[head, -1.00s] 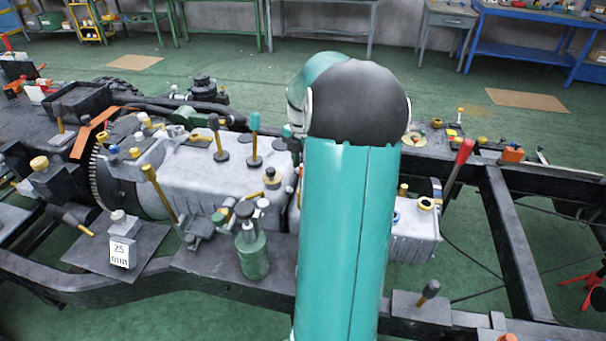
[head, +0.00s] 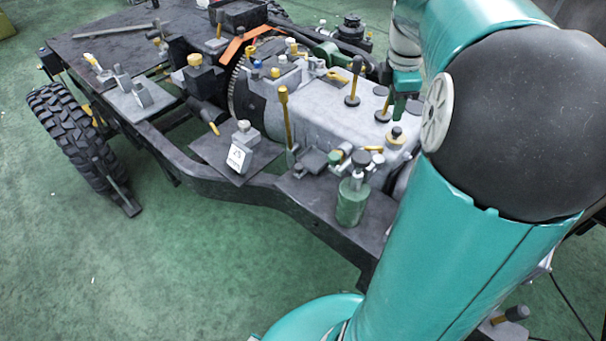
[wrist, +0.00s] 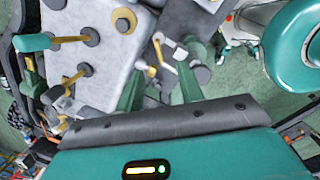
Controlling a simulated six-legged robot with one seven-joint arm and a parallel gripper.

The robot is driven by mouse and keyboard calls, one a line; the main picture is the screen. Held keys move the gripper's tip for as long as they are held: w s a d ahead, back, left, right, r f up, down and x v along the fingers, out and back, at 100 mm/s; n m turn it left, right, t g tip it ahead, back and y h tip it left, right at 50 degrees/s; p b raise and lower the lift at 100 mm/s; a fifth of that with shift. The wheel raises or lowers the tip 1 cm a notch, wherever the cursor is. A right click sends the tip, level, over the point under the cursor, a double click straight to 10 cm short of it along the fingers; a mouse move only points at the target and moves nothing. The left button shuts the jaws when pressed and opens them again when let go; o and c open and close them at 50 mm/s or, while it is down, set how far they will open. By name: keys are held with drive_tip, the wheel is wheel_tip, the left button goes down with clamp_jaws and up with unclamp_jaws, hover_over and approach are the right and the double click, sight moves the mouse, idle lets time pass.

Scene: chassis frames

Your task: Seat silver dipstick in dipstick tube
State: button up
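My gripper (wrist: 160,72) is open in the wrist view. Its two green fingers stand apart over the grey engine block, and nothing is clearly held between them. I cannot single out the silver dipstick for certain. Small yellow and silver parts (wrist: 160,50) show beyond my fingers.
A green bottle (head: 352,202) and a labelled grey block (head: 243,150) stand on the near frame plates. Green floor (head: 200,270) is open in front.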

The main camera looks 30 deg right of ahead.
drive_tip(key=s+a+m+t, duration=0.2)
drive_tip(key=s+a+m, duration=0.3)
drive_tip(key=a, duration=0.9)
drive_tip(key=s+a+m+t+y, duration=0.1)
drive_tip(key=s+a+m+t, duration=0.2)
drive_tip(key=a, duration=1.1)
drive_tip(key=s+m, duration=0.3)
drive_tip(key=m, duration=0.1)
drive_tip(key=shift+a+r+m, duration=0.15)
drive_tip(key=shift+a+m, duration=0.15)
drive_tip(key=shift+m, duration=0.1)
drive_tip(key=shift+d, duration=0.15)
